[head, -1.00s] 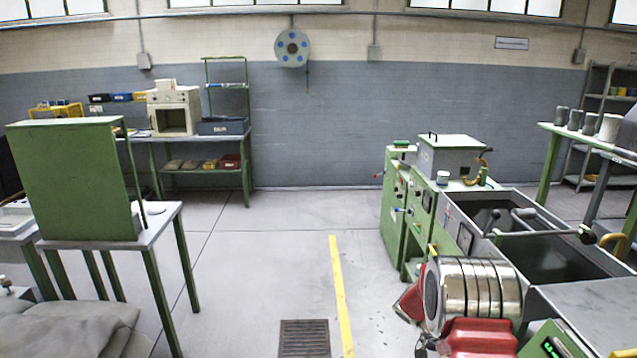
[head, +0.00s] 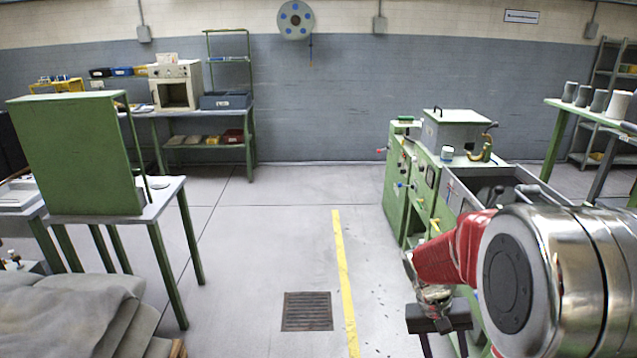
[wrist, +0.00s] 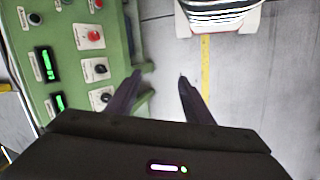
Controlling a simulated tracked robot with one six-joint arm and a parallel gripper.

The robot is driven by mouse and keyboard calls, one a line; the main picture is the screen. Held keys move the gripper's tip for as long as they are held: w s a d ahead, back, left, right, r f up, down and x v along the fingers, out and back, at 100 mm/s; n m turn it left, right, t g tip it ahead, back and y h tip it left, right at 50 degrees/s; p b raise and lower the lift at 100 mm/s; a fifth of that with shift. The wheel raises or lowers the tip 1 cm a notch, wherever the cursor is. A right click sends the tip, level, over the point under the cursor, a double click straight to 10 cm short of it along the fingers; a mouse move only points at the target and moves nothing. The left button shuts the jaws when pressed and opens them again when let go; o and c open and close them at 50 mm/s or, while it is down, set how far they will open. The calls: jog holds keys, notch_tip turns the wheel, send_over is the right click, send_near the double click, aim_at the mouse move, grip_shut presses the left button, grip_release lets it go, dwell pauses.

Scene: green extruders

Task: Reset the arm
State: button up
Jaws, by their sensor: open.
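My gripper (wrist: 160,77) shows in the wrist view with its two dark fingers apart and nothing between them. Grey floor lies beyond the fingertips, with the green control panel (wrist: 85,50) on their left. In the head view my red and silver arm fills the lower right. A dark end piece hangs below it near the green machine, but the fingers are not clear there.
The green extruder machine (head: 402,185) stands at right, partly hidden by my arm. A green table (head: 165,200) with an upright panel stands at left. The floor between them is clear, with a yellow line (head: 343,270) and a drain grate (head: 307,311).

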jog(key=s+a+r+n+t+y, duration=0.1)
jog(key=s+a+r+t, duration=0.2)
jog(key=s+a+r, duration=0.3)
jog(key=s+a+r+n+t+y, duration=0.1)
jog(key=s+a+r+t, duration=0.3)
jog(key=r, duration=0.8)
jog(key=s+a+y, duration=0.1)
jog(key=s+a, duration=0.1)
jog(key=s, duration=0.2)
jog(key=shift+s+a+r+n+t, duration=0.2)
jog(key=shift+s+r+n+t, duration=0.1)
jog(key=shift+n, duration=0.1)
